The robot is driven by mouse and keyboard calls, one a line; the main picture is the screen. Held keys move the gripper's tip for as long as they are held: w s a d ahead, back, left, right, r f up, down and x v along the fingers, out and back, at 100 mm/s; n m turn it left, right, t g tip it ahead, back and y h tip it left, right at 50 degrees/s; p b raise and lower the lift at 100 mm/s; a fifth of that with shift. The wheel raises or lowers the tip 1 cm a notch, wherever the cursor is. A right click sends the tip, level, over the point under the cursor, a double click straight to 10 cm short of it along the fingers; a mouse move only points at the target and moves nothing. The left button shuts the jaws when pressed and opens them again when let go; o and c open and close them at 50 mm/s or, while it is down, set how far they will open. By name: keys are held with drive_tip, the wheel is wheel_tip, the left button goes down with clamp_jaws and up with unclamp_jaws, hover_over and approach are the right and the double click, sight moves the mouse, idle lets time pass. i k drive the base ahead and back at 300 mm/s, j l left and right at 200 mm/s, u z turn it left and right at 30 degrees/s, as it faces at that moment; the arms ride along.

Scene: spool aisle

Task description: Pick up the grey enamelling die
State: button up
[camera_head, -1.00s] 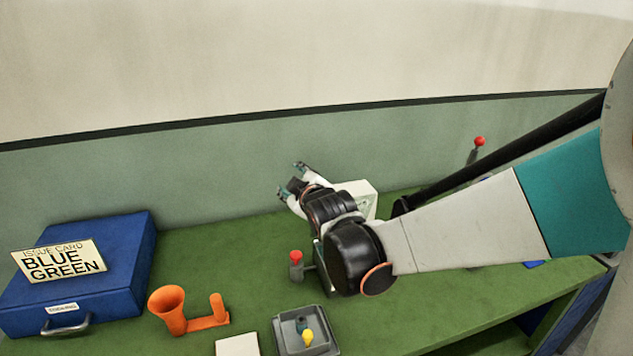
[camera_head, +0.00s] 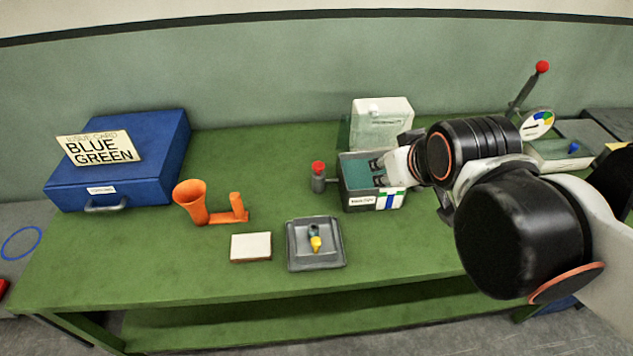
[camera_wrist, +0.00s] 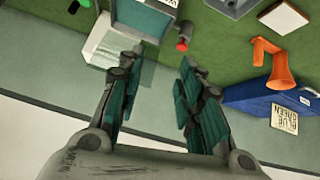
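No part clearly recognisable as the grey enamelling die shows. A grey square tray (camera_head: 297,261) on the green bench holds a small yellow piece (camera_head: 316,244) with a small grey-teal piece (camera_head: 313,230) against it; their exact shapes are too small to tell. My gripper (camera_head: 378,172) is to the right of and behind this tray, at a grey labelled box (camera_head: 352,203); I cannot tell its height over the box. In the wrist view my gripper (camera_wrist: 160,80) has its teal-padded fingers well apart, with nothing between them.
A red-topped post (camera_head: 318,178) stands left of the labelled box, and a white block (camera_head: 380,125) behind it. An orange funnel stand (camera_head: 193,203), a white pad (camera_head: 250,247) and a blue case (camera_head: 165,160) with a card are further left. A red-knobbed lever (camera_head: 541,68) stands right.

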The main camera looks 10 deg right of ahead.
sight(314, 228)
drive_tip(key=k+l, duration=0.15)
drive_tip(key=l, duration=0.25)
drive_tip(key=k+l, duration=0.2)
drive_tip(key=l, duration=0.2)
drive_tip(key=k+l, duration=0.15)
drive_tip(key=l, duration=0.25)
drive_tip(key=k+l, duration=0.15)
drive_tip(key=l, duration=0.25)
drive_tip(key=k+l, duration=0.2)
drive_tip(key=l, duration=0.25)
drive_tip(key=k+l, duration=0.15)
drive_tip(key=l, duration=0.25)
drive_tip(key=i+j+u, duration=0.15)
drive_tip(key=j, duration=0.2)
drive_tip(key=k, duration=0.05)
